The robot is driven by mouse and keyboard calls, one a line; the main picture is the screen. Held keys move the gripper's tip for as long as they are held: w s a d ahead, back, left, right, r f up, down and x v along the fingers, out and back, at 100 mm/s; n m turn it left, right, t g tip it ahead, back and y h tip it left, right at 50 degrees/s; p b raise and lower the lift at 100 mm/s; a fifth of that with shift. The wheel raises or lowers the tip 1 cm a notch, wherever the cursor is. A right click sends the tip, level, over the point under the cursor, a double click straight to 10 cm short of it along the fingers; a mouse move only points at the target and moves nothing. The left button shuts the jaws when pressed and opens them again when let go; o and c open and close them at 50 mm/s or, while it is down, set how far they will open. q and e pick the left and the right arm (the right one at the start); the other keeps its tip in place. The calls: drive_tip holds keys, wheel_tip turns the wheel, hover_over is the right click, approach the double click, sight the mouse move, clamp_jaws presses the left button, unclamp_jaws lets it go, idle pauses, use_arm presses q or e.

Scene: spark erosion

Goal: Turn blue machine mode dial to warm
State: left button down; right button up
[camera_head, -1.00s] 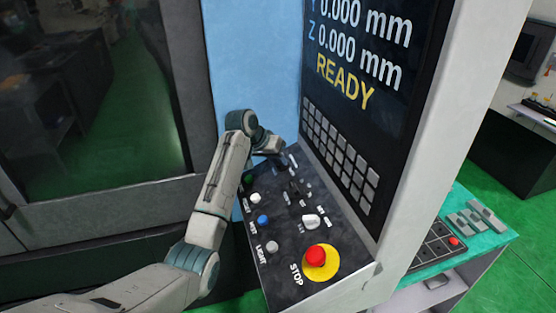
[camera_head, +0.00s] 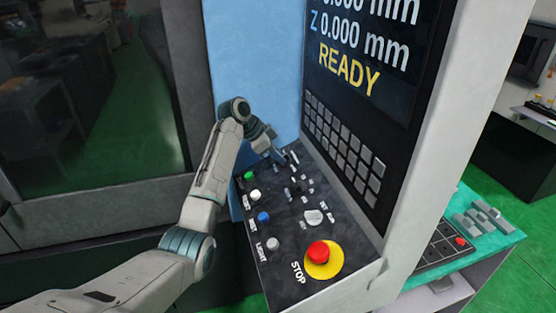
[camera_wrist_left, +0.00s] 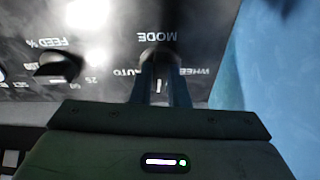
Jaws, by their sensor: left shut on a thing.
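My left gripper (camera_head: 284,156) is at the far end of the black control panel (camera_head: 285,284) of the blue machine. In the left wrist view, its two fingers (camera_wrist_left: 160,84) are shut on the dark mode dial (camera_wrist_left: 158,57), beside the word MODE, which appears upside down. The labels AUTO and WHEEL show on either side of the fingers. No label reading warm is legible. The fingers hide part of the dial and its surroundings. My right gripper is in neither view.
A second dark dial marked FEED % (camera_wrist_left: 57,66) is beside the mode dial. Nearer on the panel are a red STOP button (camera_head: 318,251), a light knob (camera_head: 313,216) and several coloured buttons. The screen (camera_head: 362,60) and keypad (camera_head: 340,148) rise behind the panel.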

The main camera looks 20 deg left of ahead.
use_arm(q)
drive_tip(key=shift+w+m+g+b, duration=0.1)
drive_tip(key=shift+m+g+b, duration=0.2)
drive_tip(key=shift+m+b, duration=0.8)
drive_tip(key=shift+r+m, duration=0.1)
drive_tip(key=shift+m, duration=0.5)
drive_tip(key=shift+a+p, duration=0.1)
drive_tip(key=shift+p, duration=0.2)
drive_tip(key=c, duration=1.4)
unclamp_jaws()
drive_tip(key=shift+a+r+b, duration=0.3)
drive_tip(key=shift+r+b, duration=0.05)
drive_tip(key=shift+b, duration=0.05)
drive_tip(key=b+v, duration=0.3)
drive_tip(key=v, duration=0.7)
drive_tip(key=shift+b, duration=0.4)
